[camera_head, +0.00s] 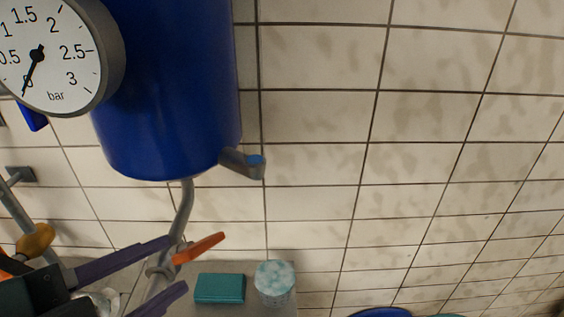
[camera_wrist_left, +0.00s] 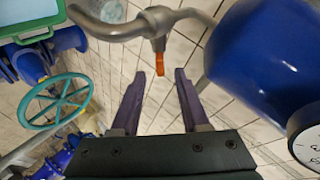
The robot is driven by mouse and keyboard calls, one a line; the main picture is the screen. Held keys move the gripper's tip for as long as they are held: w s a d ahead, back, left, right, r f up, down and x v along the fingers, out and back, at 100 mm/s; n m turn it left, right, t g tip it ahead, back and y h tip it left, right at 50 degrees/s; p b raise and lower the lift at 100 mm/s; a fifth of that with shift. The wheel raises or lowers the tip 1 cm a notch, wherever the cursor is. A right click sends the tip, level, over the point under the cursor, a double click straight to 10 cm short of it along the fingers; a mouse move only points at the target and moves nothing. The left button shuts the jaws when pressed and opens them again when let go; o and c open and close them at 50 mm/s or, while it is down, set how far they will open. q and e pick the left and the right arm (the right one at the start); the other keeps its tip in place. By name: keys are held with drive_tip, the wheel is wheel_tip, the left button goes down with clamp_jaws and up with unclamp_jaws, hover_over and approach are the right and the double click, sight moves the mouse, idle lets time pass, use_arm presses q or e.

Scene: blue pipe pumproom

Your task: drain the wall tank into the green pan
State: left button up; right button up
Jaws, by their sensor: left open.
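The blue wall tank (camera_head: 168,85) fills the upper left of the head view and shows at the right in the left wrist view (camera_wrist_left: 265,50). A grey drain pipe (camera_head: 184,205) bends down from its bottom to a valve with an orange lever (camera_head: 200,248). My left gripper (camera_head: 177,262) has purple fingers, open and empty. In the left wrist view the lever (camera_wrist_left: 159,63) appears just beyond and between the fingertips (camera_wrist_left: 159,75); contact is not visible. A green-rimmed, pale-inside object (camera_wrist_left: 28,14) at the upper left may be the green pan. My right gripper is out of view.
A pressure gauge (camera_head: 52,55) is at the upper left. A grey fitting (camera_head: 240,162) juts from the tank's lower right. A teal block (camera_head: 220,288) and a mottled round item (camera_head: 274,282) sit below. A teal handwheel (camera_wrist_left: 58,100) is at the left. Tiled wall is bare at right.

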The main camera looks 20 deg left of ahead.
sight(221, 236)
use_arm(q)
drive_tip(key=x, duration=0.7)
drive_tip(key=shift+w+f, duration=0.2)
drive_tip(key=shift+w, duration=0.15)
clamp_jaws()
